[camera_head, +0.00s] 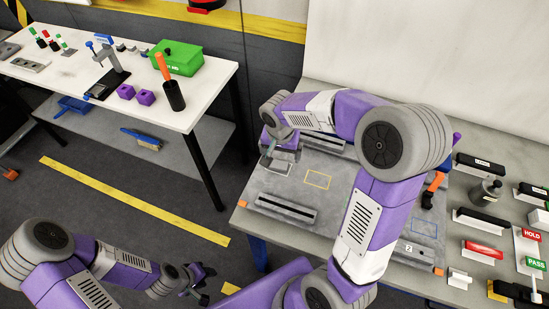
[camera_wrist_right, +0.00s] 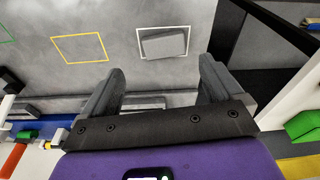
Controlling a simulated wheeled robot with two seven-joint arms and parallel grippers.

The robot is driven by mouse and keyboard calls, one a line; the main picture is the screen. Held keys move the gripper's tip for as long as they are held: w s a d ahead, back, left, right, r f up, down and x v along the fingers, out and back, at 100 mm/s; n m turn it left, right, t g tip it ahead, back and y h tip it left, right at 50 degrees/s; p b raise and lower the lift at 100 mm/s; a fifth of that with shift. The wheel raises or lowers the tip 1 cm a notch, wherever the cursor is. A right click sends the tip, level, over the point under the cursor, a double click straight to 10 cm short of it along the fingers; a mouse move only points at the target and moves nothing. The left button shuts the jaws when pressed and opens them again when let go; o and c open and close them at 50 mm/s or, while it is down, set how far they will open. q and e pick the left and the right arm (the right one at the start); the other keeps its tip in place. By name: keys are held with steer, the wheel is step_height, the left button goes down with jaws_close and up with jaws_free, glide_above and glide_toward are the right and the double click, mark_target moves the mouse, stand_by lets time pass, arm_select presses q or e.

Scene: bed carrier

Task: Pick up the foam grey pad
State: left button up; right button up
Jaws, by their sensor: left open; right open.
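The grey foam pad (camera_wrist_right: 164,45) lies flat inside a white outlined rectangle on the grey work board, seen in the right wrist view. It is nearly the same grey as the board. My right gripper (camera_wrist_right: 162,70) is open and empty, with the pad ahead of its fingertips and no contact visible. In the head view my right gripper (camera_head: 281,154) is low over the left part of the board and partly hides the white outline and pad. My left gripper (camera_head: 200,285) is open and empty, off to the lower left, away from the board.
The grey board (camera_head: 338,183) bears a yellow outline (camera_head: 318,180) and dark slotted rails (camera_head: 286,208). An orange-handled tool (camera_head: 433,189) and several labelled blocks stand right. A white table (camera_head: 205,88) with a green box (camera_head: 176,58) is at the left. Floor lies between.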

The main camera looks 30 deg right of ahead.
mark_target(279, 164)
steer(key=f, duration=0.4)
steer(key=f+b, duration=0.1)
steer(key=shift+w+a+f, duration=0.1)
steer(key=shift+w+f, duration=0.2)
steer(key=shift+f, duration=0.1)
steer(key=c, duration=1.1)
